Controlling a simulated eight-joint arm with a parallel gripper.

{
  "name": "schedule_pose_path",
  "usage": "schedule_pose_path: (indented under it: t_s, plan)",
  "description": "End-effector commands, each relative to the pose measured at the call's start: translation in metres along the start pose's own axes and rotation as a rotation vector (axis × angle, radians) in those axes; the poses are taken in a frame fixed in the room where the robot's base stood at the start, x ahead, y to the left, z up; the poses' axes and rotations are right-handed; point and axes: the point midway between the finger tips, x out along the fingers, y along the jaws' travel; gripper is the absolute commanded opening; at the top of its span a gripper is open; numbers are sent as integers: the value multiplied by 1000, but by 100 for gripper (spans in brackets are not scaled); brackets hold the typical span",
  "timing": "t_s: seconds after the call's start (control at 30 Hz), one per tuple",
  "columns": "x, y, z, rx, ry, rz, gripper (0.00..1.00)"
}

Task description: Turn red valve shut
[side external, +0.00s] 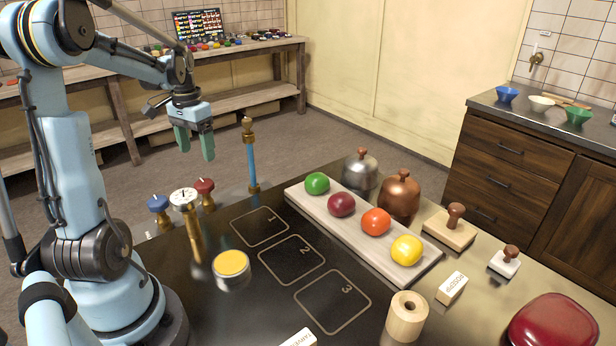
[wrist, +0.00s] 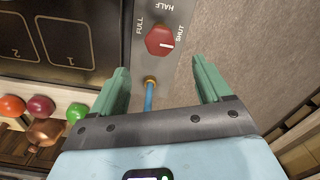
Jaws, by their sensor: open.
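The red valve (side external: 204,188) is a small red knob on a brass stem, left of the black board in the side external view. In the wrist view, the red valve (wrist: 160,40) is a faceted knob on a grey plate lettered FULL, HALF and SHUT. Its white mark points right, towards the SHUT side. My gripper (side external: 196,152) is open and empty, hanging above the valve with its fingers pointing down. In the wrist view, my gripper (wrist: 160,64) has its two green fingers wide apart, with the valve just beyond the fingertips, between their lines. Nothing touches it.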

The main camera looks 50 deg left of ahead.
Motion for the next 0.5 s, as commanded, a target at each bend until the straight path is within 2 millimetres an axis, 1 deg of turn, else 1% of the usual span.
schedule_pose_path:
  t_s: [0.03, 0.1, 0.2, 0.3, 0.5]
  plan:
    - [-7, 0, 0, 0, 0, 0, 78]
    - [-14, 0, 0, 0, 0, 0, 78]
    - [-21, 0, 0, 0, 0, 0, 78]
    - [-25, 0, 0, 0, 0, 0, 78]
    - [-26, 0, 0, 0, 0, 0, 78]
